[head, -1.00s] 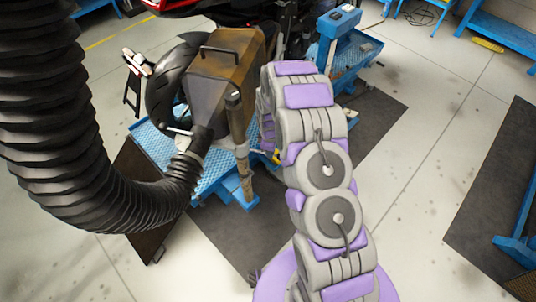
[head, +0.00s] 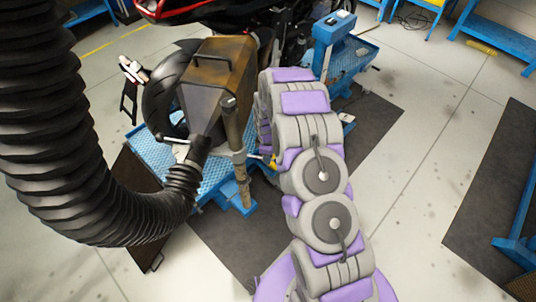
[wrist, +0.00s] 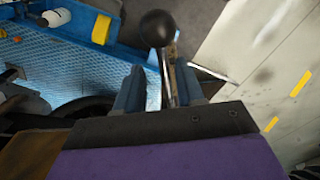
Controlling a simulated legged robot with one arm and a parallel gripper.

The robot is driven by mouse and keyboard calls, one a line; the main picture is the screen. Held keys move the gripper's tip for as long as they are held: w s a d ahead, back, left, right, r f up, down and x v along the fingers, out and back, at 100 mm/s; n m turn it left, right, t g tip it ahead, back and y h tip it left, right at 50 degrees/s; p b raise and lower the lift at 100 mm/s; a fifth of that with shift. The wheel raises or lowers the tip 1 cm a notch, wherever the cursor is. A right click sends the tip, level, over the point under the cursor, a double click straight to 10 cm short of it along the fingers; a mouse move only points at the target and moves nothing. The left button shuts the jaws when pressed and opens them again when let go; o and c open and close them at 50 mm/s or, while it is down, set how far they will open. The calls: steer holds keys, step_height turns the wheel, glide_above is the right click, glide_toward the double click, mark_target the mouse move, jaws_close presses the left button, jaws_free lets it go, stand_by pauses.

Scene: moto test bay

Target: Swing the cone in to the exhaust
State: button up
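The cone (head: 217,80) is a rusty, boxy hood with a black handle on top, beside the dark wheel (head: 162,95) of the motorcycle. Its narrow end joins the thick black hose (head: 90,190). My gripper is hidden behind my arm in the head view. In the wrist view my gripper (wrist: 160,92) shows two blue-grey fingers standing apart. A metal lever with a black ball knob (wrist: 157,28) lies between them, with a gap at the left finger. I cannot tell whether it touches the right finger. The exhaust outlet cannot be made out.
A worn upright post (head: 236,150) stands just right of the cone. A blue textured platform (head: 160,155) lies below, with a blue stand (head: 335,28) behind my arm. Blue benches line the back. Open floor (head: 430,130) lies to the right; the hose fills the left.

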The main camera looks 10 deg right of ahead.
steer(key=shift+r, duration=0.15)
step_height(320, 180, up, 17)
steer(key=shift+s+p, duration=0.25)
steer(key=shift+p, duration=0.15)
stand_by(0.6)
steer(key=s+r+m+g+b, duration=0.1)
steer(key=s+r+m+b, duration=0.15)
steer(key=s+r, duration=0.55)
steer(key=s+r+m+b, duration=0.1)
steer(key=s+r+m, duration=0.35)
steer(key=s, duration=0.75)
steer(key=s+r+m+g+b, duration=0.1)
steer(key=s+m, duration=0.5)
steer(key=s, duration=1.4)
steer(key=shift+s+d+b, duration=0.35)
steer(key=shift+d+b, duration=0.1)
steer(key=shift+b, duration=0.45)
